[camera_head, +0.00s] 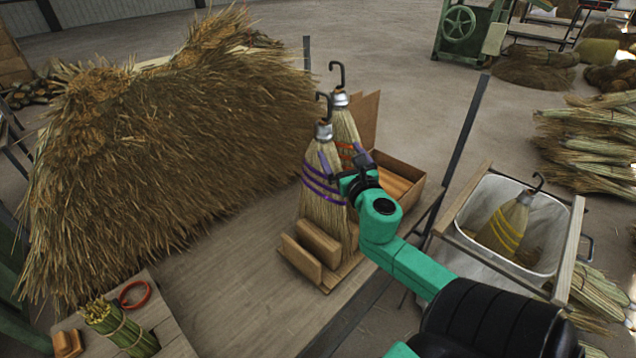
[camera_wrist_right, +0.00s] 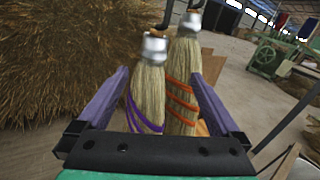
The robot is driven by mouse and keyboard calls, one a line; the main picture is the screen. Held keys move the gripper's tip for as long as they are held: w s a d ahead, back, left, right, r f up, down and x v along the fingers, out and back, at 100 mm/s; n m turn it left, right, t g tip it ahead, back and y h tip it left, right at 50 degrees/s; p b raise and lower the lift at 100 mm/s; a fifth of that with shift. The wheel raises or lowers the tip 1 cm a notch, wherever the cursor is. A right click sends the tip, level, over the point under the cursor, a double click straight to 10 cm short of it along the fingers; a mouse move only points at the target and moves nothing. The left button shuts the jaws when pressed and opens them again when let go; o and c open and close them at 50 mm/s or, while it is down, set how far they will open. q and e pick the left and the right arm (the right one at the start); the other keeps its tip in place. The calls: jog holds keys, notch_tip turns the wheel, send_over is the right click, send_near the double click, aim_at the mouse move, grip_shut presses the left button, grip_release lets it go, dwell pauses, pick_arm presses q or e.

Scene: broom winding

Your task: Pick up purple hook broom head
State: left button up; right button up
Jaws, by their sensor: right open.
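The purple-banded broom head (camera_head: 322,190) stands upright on the workbench, with a metal collar and a dark hook on top. A second broom head with orange bands (camera_head: 345,128) stands right behind it. My right gripper (camera_head: 358,180) is open at the right side of the purple-banded head. In the right wrist view the purple-banded head (camera_wrist_right: 147,95) and the orange-banded head (camera_wrist_right: 183,85) both show between the spread fingers of the gripper (camera_wrist_right: 160,100). I cannot tell whether a finger touches straw. My left gripper is not in view.
Wooden blocks (camera_head: 303,255) stand in front of the broom heads. A wooden box (camera_head: 400,185) is behind my right gripper. A large straw pile (camera_head: 180,150) fills the left. A bin (camera_head: 480,245) at right holds a yellow-banded broom head (camera_head: 505,228). The bench front (camera_head: 240,310) is clear.

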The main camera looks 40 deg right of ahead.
aim_at(326, 138)
jog(key=w, duration=0.3)
jog(key=shift+w+d, duration=0.35)
jog(key=shift+w+d+r+p, duration=0.1)
jog(key=shift+w+r+p, duration=0.1)
jog(key=shift+w, duration=0.25)
jog(key=shift+w+d+r+p, duration=0.1)
jog(key=shift+w+p, duration=0.05)
jog(key=shift+w, duration=0.3)
jog(key=x, duration=0.3)
jog(key=shift+w+d+f, duration=0.15)
jog(key=shift+d+f, duration=0.05)
jog(key=shift+f, duration=0.1)
jog(key=shift+w, duration=0.15)
jog(key=shift+a, duration=0.15)
jog(key=c, duration=0.4)
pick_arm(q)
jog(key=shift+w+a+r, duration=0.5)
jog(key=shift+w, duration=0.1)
pick_arm(e)
jog(key=shift+r, duration=0.1)
grip_shut()
